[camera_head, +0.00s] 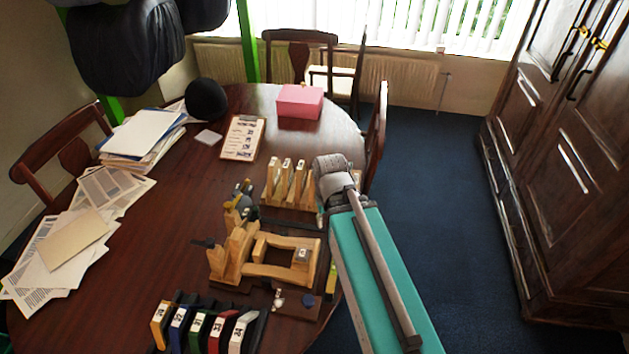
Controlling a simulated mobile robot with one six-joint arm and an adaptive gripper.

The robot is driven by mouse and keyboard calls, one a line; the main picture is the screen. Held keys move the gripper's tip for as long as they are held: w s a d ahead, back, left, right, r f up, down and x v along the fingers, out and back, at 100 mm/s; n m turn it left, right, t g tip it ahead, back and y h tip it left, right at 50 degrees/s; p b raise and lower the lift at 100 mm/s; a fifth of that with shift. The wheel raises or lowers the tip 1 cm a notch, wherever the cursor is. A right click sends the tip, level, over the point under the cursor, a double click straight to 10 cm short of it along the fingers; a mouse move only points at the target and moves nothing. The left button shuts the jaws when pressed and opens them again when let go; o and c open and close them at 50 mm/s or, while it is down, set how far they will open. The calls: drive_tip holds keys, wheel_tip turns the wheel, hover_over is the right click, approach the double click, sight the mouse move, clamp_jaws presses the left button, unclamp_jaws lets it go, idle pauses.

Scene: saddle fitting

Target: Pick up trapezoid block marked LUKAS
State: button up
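Several pale wooden wedge-shaped blocks (285,182) with small white labels stand upright in a row near the table's right side. A wooden frame-like fixture (284,269) stands nearer, with a white-labelled piece (302,255) at its right side. The labels are too small to read, so I cannot tell which block is marked LUKAS. My arm, teal with a grey joint, reaches in from the lower right and ends beside the right end of the block row. My gripper cannot be made out, and the arm hides part of the table's edge.
Several coloured labelled pieces (200,328) stand in a row at the front. Grey and yellowish items (240,200) stand left of the blocks. A clipboard (243,138), pink box (300,102) and papers (75,240) lie farther off. The table's middle left is clear.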

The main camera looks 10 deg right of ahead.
drive_tip(key=shift+w+d, duration=0.1)
drive_tip(key=shift+d, duration=0.25)
drive_tip(key=shift+w, duration=0.1)
drive_tip(key=w+r+m+p, duration=0.2)
drive_tip(key=w+r+p, duration=0.2)
drive_tip(key=w, duration=0.8)
drive_tip(key=w+d+r+m+p, duration=0.1)
drive_tip(key=w+r+p, duration=0.4)
drive_tip(key=w, duration=0.6)
drive_tip(key=shift+w+d+m, duration=0.3)
drive_tip(key=shift+w+m, duration=0.1)
drive_tip(key=shift+m, duration=0.5)
drive_tip(key=shift+f, duration=0.1)
wheel_tip(320, 180, down, 8)
drive_tip(key=b, duration=0.8)
drive_tip(key=shift+f+b, duration=0.2)
drive_tip(key=shift+b, duration=0.1)
drive_tip(key=shift+f, duration=0.1)
drive_tip(key=shift+w+a+f+b, duration=0.1)
drive_tip(key=shift+a+f+b, duration=0.05)
drive_tip(key=shift+f+b, duration=2.4)
